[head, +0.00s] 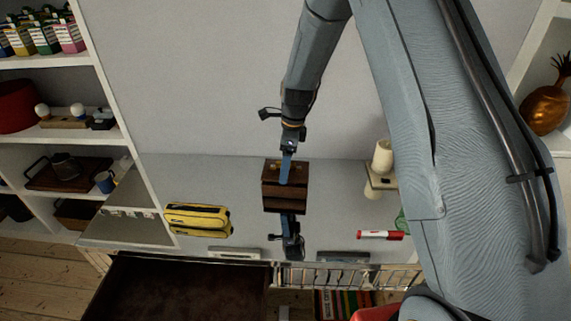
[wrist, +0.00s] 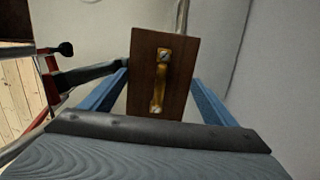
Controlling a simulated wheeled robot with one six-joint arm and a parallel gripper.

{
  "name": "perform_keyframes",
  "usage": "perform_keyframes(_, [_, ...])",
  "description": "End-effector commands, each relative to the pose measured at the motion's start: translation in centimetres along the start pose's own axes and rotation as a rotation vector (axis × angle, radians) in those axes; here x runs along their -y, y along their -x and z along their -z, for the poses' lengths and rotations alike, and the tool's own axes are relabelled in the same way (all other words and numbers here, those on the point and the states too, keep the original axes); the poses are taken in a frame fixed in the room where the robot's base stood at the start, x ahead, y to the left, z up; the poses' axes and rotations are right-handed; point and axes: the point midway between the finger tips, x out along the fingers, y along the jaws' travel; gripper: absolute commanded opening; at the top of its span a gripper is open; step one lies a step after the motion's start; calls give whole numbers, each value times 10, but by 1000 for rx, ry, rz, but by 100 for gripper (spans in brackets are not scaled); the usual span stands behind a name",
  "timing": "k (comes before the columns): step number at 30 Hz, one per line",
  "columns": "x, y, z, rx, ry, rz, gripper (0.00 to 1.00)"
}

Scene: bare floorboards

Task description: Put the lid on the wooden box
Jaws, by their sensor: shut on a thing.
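The lid (wrist: 142,70) is a dark brown wooden panel with a brass handle (wrist: 159,82). In the wrist view it fills the space between the two blue fingers of my gripper (wrist: 160,80), which is shut on it. In the head view my gripper (head: 286,178) points down onto the lid (head: 271,172), over the wooden box (head: 272,201). The lid appears lined up with the box. I cannot tell whether it rests on the box or is slightly above it. The finger hides part of the lid, and the box's inside is hidden.
A yellow case (head: 197,219) lies to the left on the grey surface. A red and white marker (head: 380,235) lies to the right, below a cream cylinder (head: 382,157) on a small stand. White shelves (head: 118,135) stand at the left. The surface close beside the box looks clear.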

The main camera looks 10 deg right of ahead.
Motion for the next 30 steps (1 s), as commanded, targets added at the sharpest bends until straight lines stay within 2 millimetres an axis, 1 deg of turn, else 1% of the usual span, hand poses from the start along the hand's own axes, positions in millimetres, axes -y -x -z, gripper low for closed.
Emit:
perform_keyframes(8, [0,-1,0,0,0,1,50])
perform_keyframes(30, [0,-14,2,0,0,0,50])
